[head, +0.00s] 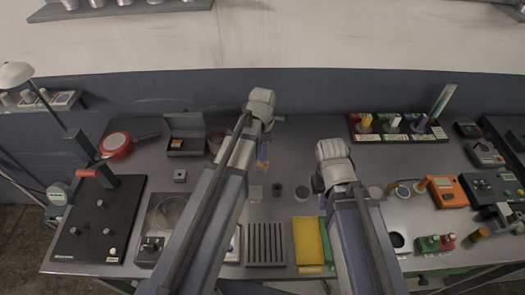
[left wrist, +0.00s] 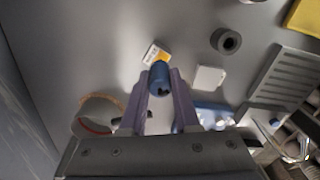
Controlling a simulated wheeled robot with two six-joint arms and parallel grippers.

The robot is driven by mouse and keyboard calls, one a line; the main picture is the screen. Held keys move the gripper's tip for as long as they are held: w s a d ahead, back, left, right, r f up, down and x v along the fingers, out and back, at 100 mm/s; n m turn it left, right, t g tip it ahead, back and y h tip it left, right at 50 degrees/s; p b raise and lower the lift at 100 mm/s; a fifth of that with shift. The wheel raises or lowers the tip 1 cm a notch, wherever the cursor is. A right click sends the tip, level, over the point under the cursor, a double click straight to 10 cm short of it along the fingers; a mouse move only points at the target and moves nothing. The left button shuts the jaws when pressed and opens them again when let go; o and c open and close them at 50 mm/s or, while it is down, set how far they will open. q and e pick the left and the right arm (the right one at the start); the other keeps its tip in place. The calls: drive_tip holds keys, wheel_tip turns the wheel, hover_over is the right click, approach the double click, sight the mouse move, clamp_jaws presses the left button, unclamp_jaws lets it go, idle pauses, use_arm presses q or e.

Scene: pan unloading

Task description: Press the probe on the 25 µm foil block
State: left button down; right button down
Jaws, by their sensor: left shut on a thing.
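My left gripper (head: 262,148) is shut on a blue cylindrical probe (left wrist: 159,78), held between its two fingertips in the left wrist view. A small block with a white and yellow-orange label (left wrist: 154,54) is just beyond the probe's end; its lettering is too small to read, and I cannot tell whether the probe touches it. An orange-yellow patch (head: 263,164) shows below the left gripper in the head view. A pale square plate (left wrist: 208,79) lies to the right of the probe. My right gripper (head: 318,184) is mostly hidden by its own arm, beside a dark ring.
A dark ring (left wrist: 226,41) and a slotted rack (left wrist: 282,78) lie right of the probe; the rack also shows in the head view (head: 265,244). A yellow tray (head: 308,241) is beside it. A grey open case (head: 186,134) stands at the left. An orange meter (head: 448,191) is at the right.

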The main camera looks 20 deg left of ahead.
use_arm(q)
drive_tip(key=shift+f+b, duration=0.45)
idle(1.4)
drive_tip(key=shift+r+p, duration=2.6)
